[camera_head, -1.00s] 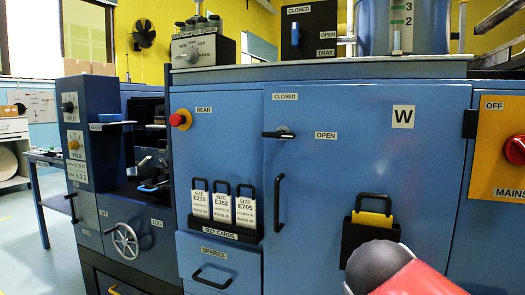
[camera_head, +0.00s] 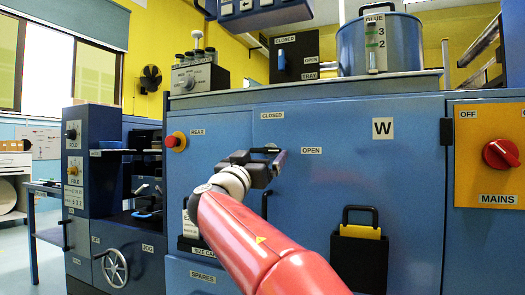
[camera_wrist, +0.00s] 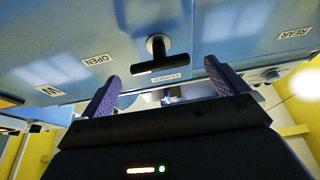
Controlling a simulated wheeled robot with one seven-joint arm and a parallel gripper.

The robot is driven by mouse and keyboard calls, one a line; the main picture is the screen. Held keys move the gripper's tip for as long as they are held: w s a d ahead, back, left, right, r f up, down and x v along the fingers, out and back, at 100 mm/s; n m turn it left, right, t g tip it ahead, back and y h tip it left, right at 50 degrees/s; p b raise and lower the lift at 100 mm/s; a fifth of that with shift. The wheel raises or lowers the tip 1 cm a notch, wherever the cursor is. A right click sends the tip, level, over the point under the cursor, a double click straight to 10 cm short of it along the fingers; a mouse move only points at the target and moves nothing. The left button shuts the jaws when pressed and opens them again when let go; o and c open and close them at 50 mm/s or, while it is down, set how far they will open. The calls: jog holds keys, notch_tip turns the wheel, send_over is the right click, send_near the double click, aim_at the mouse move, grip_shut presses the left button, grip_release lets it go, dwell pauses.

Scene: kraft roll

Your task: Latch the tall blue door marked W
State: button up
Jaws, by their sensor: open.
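The tall blue door (camera_head: 345,185) with the W label (camera_head: 382,128) fills the middle of the head view and looks flush with the cabinet front. Its black latch handle is largely hidden behind my gripper (camera_head: 262,158) there. The wrist view shows the latch handle (camera_wrist: 158,66) as a short dark bar on a round hub, with the CLOSED label (camera_wrist: 166,78) and OPEN label (camera_wrist: 99,60) around it. In that view my gripper (camera_wrist: 161,78) has its two purple fingers spread, one on each side of the handle's line. I see no contact; the depth gap is unclear.
A black holder with a yellow insert (camera_head: 360,232) hangs on the door's lower right. The yellow MAINS panel (camera_head: 487,160) stands right of the door. A blue pot (camera_head: 350,45) stands on top.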

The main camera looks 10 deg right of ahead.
aim_at(264, 152)
jog(key=shift+p+x, duration=0.6)
jog(key=shift+x, duration=1.65)
jog(key=shift+c, duration=0.5)
jog(key=c, duration=0.9)
